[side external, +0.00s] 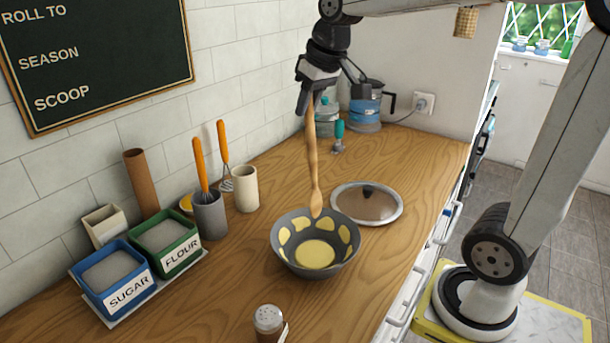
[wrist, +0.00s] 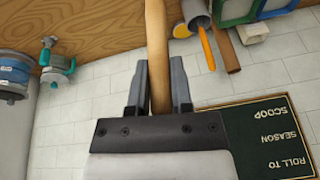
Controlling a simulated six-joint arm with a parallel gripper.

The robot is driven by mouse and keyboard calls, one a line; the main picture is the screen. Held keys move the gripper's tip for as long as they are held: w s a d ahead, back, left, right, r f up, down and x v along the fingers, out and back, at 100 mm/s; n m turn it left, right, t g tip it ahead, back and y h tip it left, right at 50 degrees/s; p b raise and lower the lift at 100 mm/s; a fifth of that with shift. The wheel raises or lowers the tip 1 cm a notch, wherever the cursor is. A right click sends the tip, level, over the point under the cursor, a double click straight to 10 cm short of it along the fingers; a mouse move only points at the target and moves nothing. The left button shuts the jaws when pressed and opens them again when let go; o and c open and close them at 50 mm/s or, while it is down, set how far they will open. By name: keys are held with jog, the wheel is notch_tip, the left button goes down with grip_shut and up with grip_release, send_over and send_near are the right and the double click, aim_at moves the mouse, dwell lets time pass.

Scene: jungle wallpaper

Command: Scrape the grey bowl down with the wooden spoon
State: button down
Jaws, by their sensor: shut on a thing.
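The grey bowl (side external: 283,258) stands on the wooden counter in the side view. Yellow batter (side external: 314,253) lies in its bottom, with several yellow patches around its inner wall. My gripper (side external: 302,108) is above and behind the bowl, shut on the upper handle of the wooden spoon (side external: 312,155). The spoon hangs nearly upright, its head at the bowl's far rim; I cannot tell whether it touches. In the wrist view the spoon handle (wrist: 156,45) runs between the two fingers of my gripper (wrist: 158,85). The bowl is not in the wrist view.
A pan lid (side external: 366,203) lies right of the bowl. A shaker (side external: 268,320) stands in front. The sugar bin (side external: 112,275), flour bin (side external: 168,243) and utensil cup (side external: 210,217) stand left. A blue appliance (side external: 365,107) is at the back.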

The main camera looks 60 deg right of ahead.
jog(key=shift+f, duration=0.2)
notch_tip(320, 180, down, 9)
dwell(1.1)
